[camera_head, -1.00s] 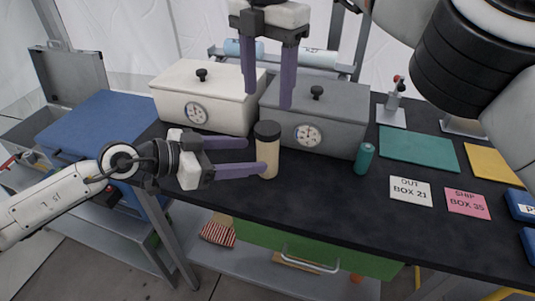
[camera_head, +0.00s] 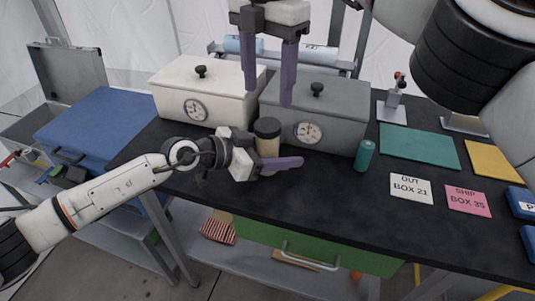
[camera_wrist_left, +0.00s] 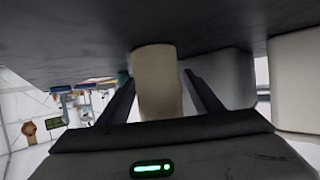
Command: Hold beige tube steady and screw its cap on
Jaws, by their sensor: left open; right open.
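The beige tube (camera_head: 268,147) stands upright on the black table, with its dark cap (camera_head: 267,127) sitting on top. My left gripper (camera_head: 282,162) is open around the tube, low on its body. In the left wrist view the tube (camera_wrist_left: 157,82) stands between the two open fingers (camera_wrist_left: 160,98), and a gap shows beside the fingers. The cap does not show in that view. My right gripper (camera_head: 267,80) is open and empty, pointing down above and behind the tube, in front of the boxes.
A white box (camera_head: 215,108) and a grey box (camera_head: 335,115) with dials stand behind the tube. A teal cylinder (camera_head: 364,155) stands to its right. Cards (camera_head: 410,189) and a green mat (camera_head: 418,148) lie farther right. The table front is clear.

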